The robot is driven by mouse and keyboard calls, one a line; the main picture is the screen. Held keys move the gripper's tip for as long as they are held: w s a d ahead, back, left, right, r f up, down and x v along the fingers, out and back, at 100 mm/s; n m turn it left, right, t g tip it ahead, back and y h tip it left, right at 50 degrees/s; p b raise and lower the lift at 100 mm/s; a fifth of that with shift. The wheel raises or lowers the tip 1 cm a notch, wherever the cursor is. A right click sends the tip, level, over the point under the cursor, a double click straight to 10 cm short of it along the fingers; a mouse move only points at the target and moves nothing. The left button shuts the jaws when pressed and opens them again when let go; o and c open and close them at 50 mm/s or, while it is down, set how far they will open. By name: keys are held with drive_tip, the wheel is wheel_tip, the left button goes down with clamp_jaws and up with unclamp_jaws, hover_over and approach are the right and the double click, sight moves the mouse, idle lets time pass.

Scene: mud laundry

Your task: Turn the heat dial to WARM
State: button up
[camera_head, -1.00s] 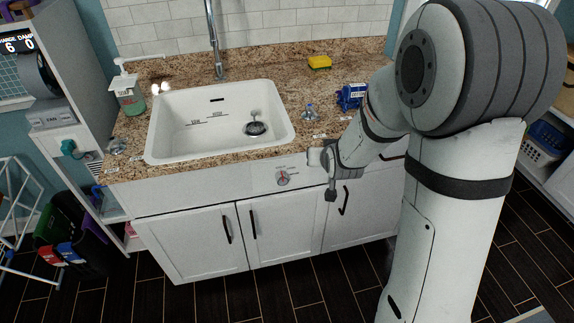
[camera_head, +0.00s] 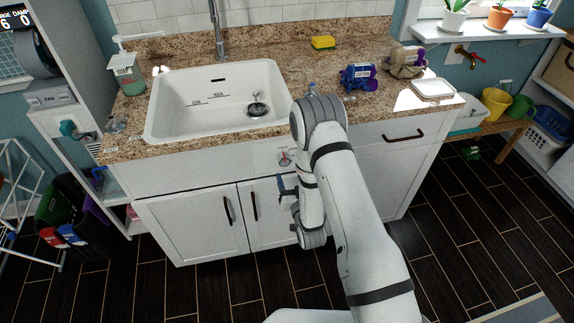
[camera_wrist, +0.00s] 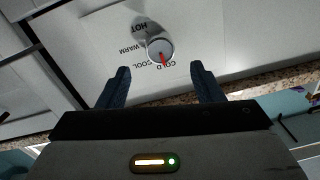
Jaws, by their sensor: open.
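The heat dial (camera_wrist: 160,50) is a round, pale knob with a red pointer on the white panel below the counter. In the wrist view, HOT, WARM, COOL and COLD are printed around it. The red pointer points down in that view, at the COOL and COLD lettering; I cannot tell exactly which. The dial also shows in the head view (camera_head: 284,158). My gripper (camera_wrist: 159,72) is open and empty, with its dark blue fingertips apart and the dial just beyond the gap between them. In the head view my gripper (camera_head: 284,190) is below the dial.
A white sink (camera_head: 185,133) is set in the granite counter (camera_head: 325,90) above the panel. Cabinet doors (camera_head: 195,228) with dark handles lie below. Dark floor is clear at the lower left and right.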

sight(286, 163)
drive_tip(key=p+x, duration=0.1)
drive_tip(key=x, duration=0.6)
drive_tip(key=shift+c, duration=0.4)
drive_tip(key=shift+d, duration=0.1)
drive_tip(key=c, duration=0.9)
